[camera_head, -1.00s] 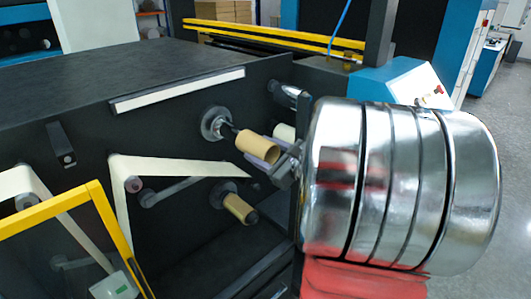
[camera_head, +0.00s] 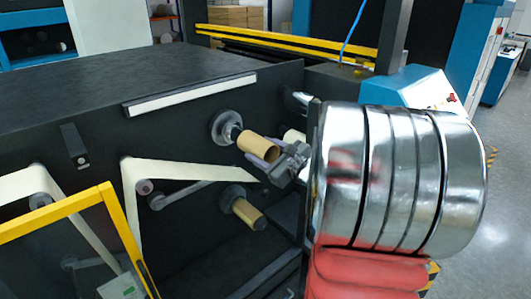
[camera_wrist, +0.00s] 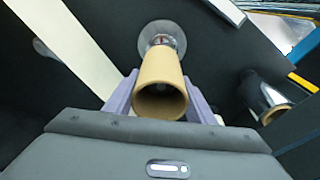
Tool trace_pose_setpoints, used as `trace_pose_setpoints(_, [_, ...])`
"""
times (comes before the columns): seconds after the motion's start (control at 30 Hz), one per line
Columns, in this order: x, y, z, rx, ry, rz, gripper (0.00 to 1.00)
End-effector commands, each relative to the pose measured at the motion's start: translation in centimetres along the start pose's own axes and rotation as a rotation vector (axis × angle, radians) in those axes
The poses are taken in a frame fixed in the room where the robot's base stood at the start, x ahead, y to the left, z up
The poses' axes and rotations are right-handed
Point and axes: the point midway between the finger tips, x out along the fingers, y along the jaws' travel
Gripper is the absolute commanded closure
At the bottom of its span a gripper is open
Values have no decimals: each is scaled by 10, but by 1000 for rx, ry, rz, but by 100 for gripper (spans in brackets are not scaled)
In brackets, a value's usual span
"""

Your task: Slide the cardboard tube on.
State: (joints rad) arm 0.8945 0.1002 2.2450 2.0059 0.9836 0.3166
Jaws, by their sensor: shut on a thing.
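The cardboard tube (camera_head: 257,146) is tan and hollow. My gripper (camera_head: 264,158) is shut on it near its near end; in the wrist view its two pale fingers lie on either side of the tube (camera_wrist: 161,78). The tube is in line with a dark spindle that comes out of a round grey flange (camera_head: 227,127) on the black machine wall. The far end of the tube appears to be over the spindle, with a short gap left before the flange (camera_wrist: 163,38). How far the spindle reaches inside is hidden.
Another tan tube (camera_head: 247,212) sits on a lower spindle. A white web (camera_head: 190,169) runs over rollers below and left of the held tube. A yellow-framed guard (camera_head: 112,215) stands at front left. My large silver arm link blocks the right side.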

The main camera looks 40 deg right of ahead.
Motion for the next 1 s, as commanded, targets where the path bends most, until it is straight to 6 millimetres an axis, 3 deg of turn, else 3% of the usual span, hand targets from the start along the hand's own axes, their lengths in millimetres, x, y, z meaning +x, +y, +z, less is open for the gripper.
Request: trace_pose_setpoints(1.0, [42, -1, 6, -1, 0, -1, 73])
